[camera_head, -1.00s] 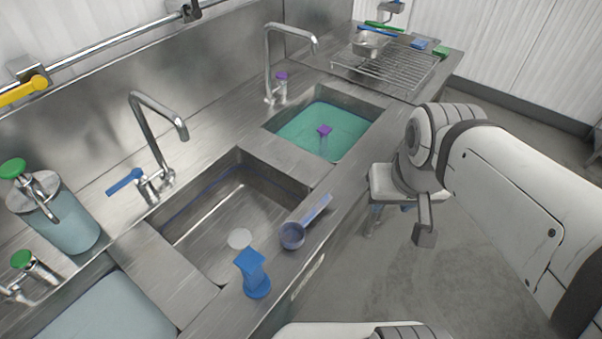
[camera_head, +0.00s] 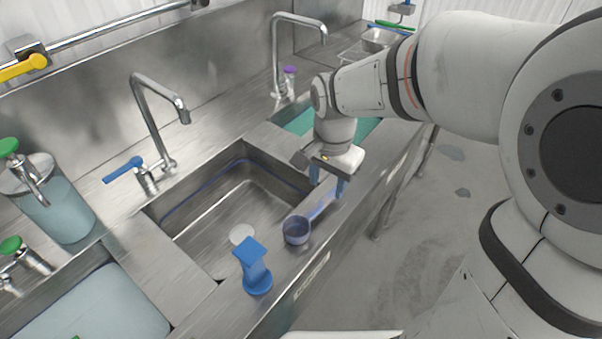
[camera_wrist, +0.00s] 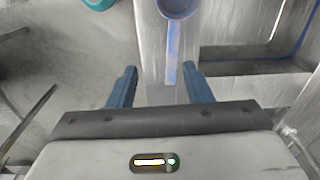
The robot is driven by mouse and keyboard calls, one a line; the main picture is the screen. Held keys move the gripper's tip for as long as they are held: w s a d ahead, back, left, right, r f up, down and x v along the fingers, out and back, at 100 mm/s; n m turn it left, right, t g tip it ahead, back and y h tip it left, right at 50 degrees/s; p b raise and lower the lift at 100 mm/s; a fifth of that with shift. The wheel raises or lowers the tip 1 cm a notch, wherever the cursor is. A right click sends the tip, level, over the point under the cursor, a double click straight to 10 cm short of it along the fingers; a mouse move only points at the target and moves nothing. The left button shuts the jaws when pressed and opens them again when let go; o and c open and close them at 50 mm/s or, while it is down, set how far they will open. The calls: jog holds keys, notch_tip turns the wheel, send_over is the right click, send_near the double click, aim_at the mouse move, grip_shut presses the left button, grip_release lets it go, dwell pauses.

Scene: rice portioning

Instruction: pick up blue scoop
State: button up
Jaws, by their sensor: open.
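The blue scoop (camera_head: 297,230) lies on the steel counter edge at the front of the empty middle sink. Its round cup faces up and its flat handle points away toward my arm. My gripper (camera_head: 328,188) is open, pointing down, with its two blue fingers on either side of the handle's end in the head view. In the wrist view the scoop's handle (camera_wrist: 174,58) runs toward the gap between the fingers (camera_wrist: 155,85), and the cup is cut off at the top edge. The handle appears untouched; the finger height above the counter is hard to tell.
A blue stand-like object (camera_head: 253,268) stands on the counter near the scoop cup. The empty middle sink (camera_head: 225,205) is beside the scoop. Taps, a soap bottle (camera_head: 52,205) and a blue tap lever (camera_head: 123,170) line the back. Open floor lies to the right.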

aim_at(314, 210)
jog(key=a+f, duration=0.1)
jog(key=w+a+f+m, duration=0.1)
jog(key=shift+w+f+g, duration=0.15)
jog(key=shift+f+g, duration=0.15)
jog(key=shift+f, duration=0.05)
jog(key=shift+a+f, duration=0.2)
jog(key=shift+f, duration=0.1)
jog(key=f, duration=0.7)
jog(key=shift+w+f, duration=0.2)
jog(key=shift+c, duration=0.5)
grip_shut()
